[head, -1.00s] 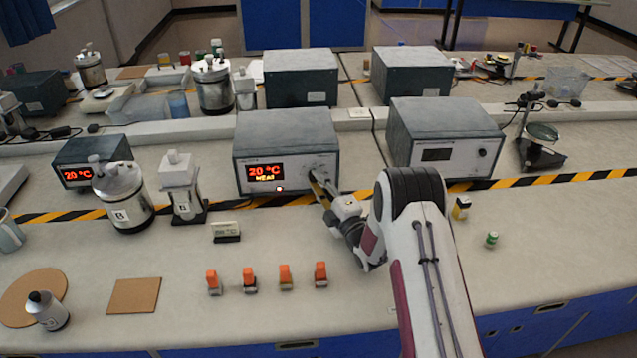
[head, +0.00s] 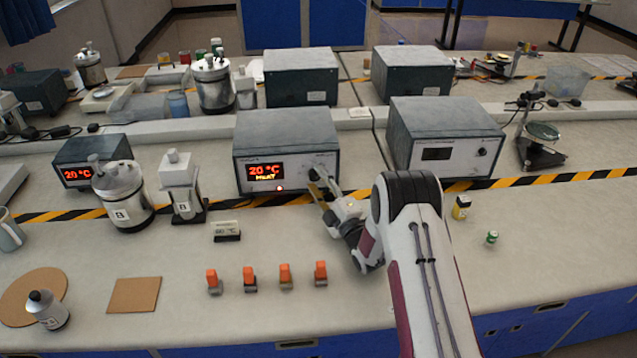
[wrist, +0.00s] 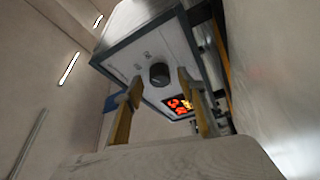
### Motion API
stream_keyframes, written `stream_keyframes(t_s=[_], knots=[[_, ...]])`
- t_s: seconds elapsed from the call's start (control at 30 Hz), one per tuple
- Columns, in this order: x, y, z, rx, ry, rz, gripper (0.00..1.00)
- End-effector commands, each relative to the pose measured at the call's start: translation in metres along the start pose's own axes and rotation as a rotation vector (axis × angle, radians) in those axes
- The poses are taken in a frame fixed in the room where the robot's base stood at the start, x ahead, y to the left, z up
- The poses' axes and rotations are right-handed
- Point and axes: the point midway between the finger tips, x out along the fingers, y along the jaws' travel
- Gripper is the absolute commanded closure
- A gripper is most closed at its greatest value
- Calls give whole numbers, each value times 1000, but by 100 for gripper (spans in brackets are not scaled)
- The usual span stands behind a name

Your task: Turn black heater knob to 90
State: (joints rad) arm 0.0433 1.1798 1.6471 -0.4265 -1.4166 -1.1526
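The heater is a grey box (head: 288,135) with a light front panel. Its red display (head: 266,172) reads 20 °C, with a smaller yellow line below, and a red light shows under it. The black knob (wrist: 159,73) is on the panel in the wrist view, round and uncovered; in the head view the knob (head: 316,174) is just beyond my gripper. My gripper (wrist: 156,95) is open, with a yellowish finger on each side of the knob in the picture. It appears empty. I cannot tell whether either finger touches the knob.
A second box with a dark display (head: 436,154) stands right of the heater. A white bottle-like device (head: 181,185) and a metal vessel (head: 122,195) stand to the left. A small sign (head: 227,231) and several orange-topped items (head: 285,275) are in front.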

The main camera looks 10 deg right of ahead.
Motion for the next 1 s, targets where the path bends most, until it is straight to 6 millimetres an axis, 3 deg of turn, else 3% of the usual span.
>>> stream_keyframes(t_s=[0.47, 1.0], knots=[[-12, -1, 0, 0, 0, -2, 60], [-73, 0, 1, 1, -2, -1, 60]])
